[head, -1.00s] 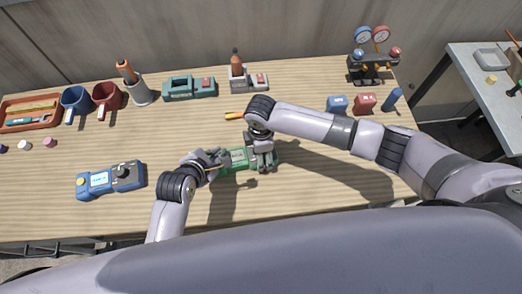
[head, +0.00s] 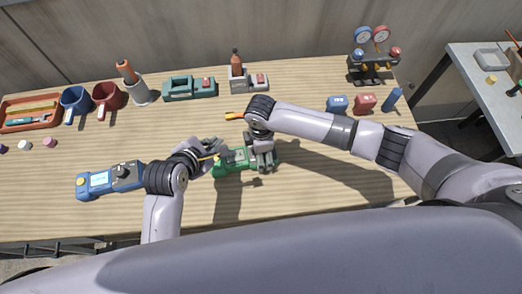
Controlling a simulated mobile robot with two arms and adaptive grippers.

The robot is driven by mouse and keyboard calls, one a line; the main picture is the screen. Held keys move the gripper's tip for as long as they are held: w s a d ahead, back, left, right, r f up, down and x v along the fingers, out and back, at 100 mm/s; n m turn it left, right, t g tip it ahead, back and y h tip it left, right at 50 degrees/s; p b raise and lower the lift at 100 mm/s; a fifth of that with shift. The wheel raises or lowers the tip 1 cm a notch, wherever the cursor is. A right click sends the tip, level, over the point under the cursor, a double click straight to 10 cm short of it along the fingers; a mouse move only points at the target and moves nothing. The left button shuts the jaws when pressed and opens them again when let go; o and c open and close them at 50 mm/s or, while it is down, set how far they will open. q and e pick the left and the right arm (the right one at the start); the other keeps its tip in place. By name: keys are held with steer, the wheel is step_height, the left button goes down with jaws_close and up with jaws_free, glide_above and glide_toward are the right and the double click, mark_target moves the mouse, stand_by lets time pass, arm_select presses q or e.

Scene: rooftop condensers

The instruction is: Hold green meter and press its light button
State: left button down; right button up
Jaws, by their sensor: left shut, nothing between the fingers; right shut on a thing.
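The green meter (head: 234,162) lies on the wooden table near its middle, with a small grey screen on its face. My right gripper (head: 262,163) is shut on the meter's right end, reaching down from above and hiding part of it. My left gripper (head: 214,152) is shut and empty. Its fingertips are at the meter's left end; I cannot tell whether they touch it. The light button cannot be made out at this size.
A blue meter (head: 102,181) lies left of my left arm. Mugs (head: 106,97), a teal tool (head: 188,88), a gauge set (head: 373,62) and small blue and red boxes (head: 364,103) stand along the back. An orange-handled tool (head: 235,116) lies behind the green meter. The front right table is clear.

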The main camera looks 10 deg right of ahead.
steer(key=o, duration=1.7)
steer(key=shift+c, duration=0.2)
steer(key=shift+o, duration=0.6)
step_height(320, 180, up, 9)
steer(key=p, duration=1)
steer(key=shift+r, duration=0.1)
steer(key=shift+f, duration=0.2)
